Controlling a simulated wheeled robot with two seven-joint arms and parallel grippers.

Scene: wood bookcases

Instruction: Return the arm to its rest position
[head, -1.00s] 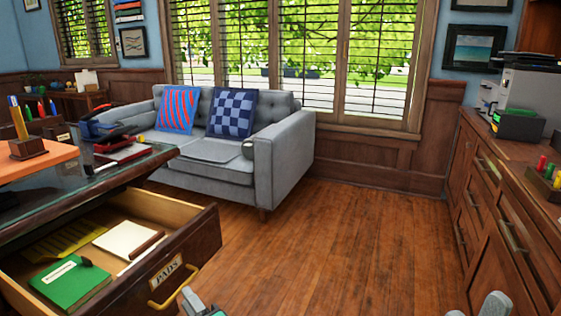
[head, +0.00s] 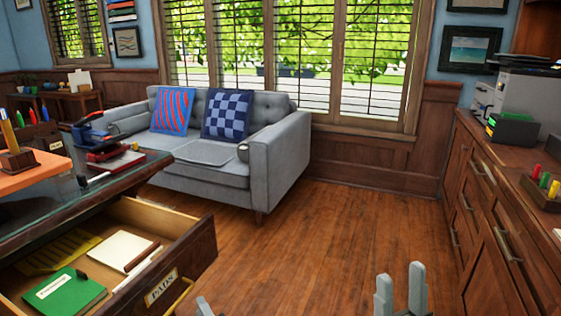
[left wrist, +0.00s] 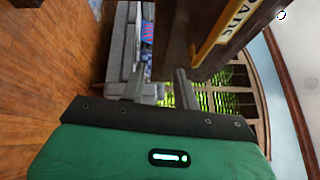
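My left gripper (head: 203,308) barely shows at the bottom edge of the head view, beside the open drawer's front. In the left wrist view its two fingers (left wrist: 160,90) are apart with nothing between them. The drawer's front and yellow handle (left wrist: 225,32) show close by at the top of that view. My right gripper (head: 401,290) stands at the bottom right of the head view over the floor. Its two grey fingers point up, apart and empty.
The open drawer (head: 203,250), labelled PADS, sticks out from the desk and holds a green book (head: 66,293) and a white pad (head: 120,250). A grey sofa (head: 275,160) stands ahead. A wood cabinet (head: 480,170) lines the right. The floor between is clear.

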